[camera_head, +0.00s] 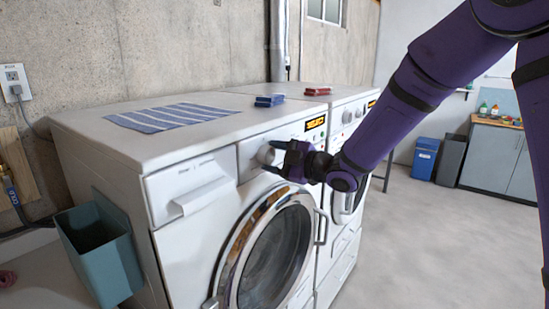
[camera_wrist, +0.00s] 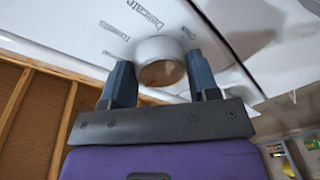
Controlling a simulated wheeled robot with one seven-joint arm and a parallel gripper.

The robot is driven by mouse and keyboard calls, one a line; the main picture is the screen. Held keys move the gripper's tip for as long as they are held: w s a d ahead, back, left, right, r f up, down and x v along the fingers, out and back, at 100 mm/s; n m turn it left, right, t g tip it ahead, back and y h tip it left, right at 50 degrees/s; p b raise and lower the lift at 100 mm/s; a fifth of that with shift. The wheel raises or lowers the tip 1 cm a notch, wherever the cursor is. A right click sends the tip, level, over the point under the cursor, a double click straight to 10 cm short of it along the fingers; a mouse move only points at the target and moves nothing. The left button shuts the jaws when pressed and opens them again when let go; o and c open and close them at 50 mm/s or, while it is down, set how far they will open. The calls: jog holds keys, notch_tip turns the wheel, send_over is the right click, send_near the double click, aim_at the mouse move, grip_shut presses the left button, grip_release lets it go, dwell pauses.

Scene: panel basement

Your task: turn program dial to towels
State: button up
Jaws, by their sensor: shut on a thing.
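The program dial (camera_head: 268,154) is a round light knob on the front panel of the nearer white washing machine (camera_head: 160,196), left of its lit orange display (camera_head: 315,123). In the wrist view the dial (camera_wrist: 158,62) sits between the two blue-grey fingers of my gripper (camera_wrist: 160,82). My gripper (camera_head: 284,158) is shut on the dial in the head view. Printed labels ring the dial; "Delicate" (camera_wrist: 145,14) and part of "Towels" (camera_wrist: 117,32) seem readable, others are cut off. The dial's pointer mark is not clear.
A striped cloth (camera_head: 170,117) and a small blue object (camera_head: 269,100) lie on the machine top. A second machine (camera_head: 352,112) stands to the right. Open floor (camera_head: 430,250) lies to the right.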

jog(key=m, duration=0.3)
jog(key=shift+f+m+y, duration=0.1)
jog(key=shift+m+y, duration=0.2)
jog(key=shift+m, duration=0.1)
jog(key=m+t, duration=0.1)
jog(key=m, duration=0.4)
jog(key=shift+s+f, duration=0.1)
jog(key=m+t, duration=0.1)
jog(key=m, duration=0.4)
jog(key=shift+a, duration=0.15)
jog(key=shift+s+m+t+h, duration=0.1)
jog(key=shift+m+t+h, duration=0.15)
jog(key=shift+m, duration=1)
jog(key=shift+s+m+t+h, duration=0.15)
jog(key=shift+m+t, duration=0.1)
jog(key=shift+m, duration=1)
jog(key=shift+w, duration=0.1)
jog(key=o, duration=0.9)
